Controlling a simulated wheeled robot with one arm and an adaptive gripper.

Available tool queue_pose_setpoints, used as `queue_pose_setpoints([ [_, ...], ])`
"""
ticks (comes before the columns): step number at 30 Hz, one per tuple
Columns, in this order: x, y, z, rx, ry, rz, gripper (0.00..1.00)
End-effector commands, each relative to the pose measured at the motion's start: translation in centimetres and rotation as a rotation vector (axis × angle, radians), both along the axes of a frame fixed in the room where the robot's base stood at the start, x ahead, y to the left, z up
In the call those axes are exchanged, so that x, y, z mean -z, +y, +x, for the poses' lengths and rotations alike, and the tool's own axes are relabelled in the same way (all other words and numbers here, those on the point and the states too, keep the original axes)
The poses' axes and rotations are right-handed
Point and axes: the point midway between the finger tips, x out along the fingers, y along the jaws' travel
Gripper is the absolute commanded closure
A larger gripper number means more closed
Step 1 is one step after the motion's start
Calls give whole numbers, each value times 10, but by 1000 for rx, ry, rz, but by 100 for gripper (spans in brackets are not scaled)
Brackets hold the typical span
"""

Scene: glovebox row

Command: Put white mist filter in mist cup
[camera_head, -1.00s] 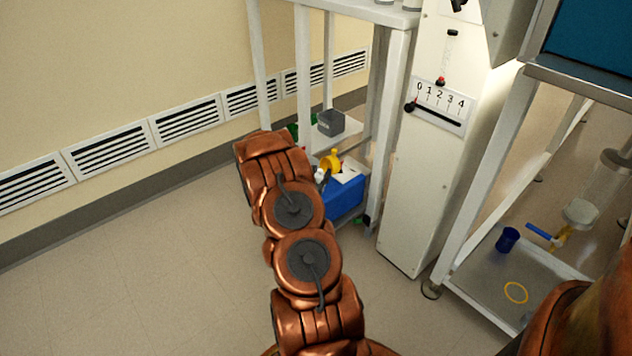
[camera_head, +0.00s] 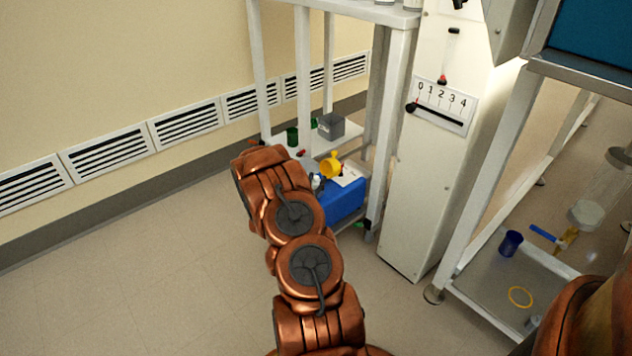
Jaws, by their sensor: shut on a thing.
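My copper arm reaches toward a low white shelf at centre. My gripper is hidden behind the arm's far links, so what it holds does not show. I cannot single out the white mist filter or the mist cup with certainty. A small white object (camera_head: 316,182) stands beside a yellow cup-like thing (camera_head: 331,165) on the shelf, above a blue box. A dark green cup (camera_head: 292,137) and an open grey box (camera_head: 331,125) stand farther back. A dark blue cup (camera_head: 510,243) stands on a separate low shelf at right.
The blue box (camera_head: 343,203) sits at the low shelf's front. A white cabinet with a 0–4 scale (camera_head: 439,104) stands to its right. The right shelf holds a yellow ring (camera_head: 520,297) and a blue-handled tool (camera_head: 544,233). Bare floor (camera_head: 130,270) lies open at left.

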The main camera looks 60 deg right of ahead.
Motion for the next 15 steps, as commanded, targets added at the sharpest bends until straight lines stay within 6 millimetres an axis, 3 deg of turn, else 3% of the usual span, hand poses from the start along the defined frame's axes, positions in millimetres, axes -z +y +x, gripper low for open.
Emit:
queue_pose_setpoints([
  [1,2,0,0,0,0,1,87],
  [2,1,0,0,0,0,1,60],
  [6,1,0,0,0,0,1,46],
  [9,1,0,0,0,1,1,38],
  [15,1,0,0,0,1,0,38],
])
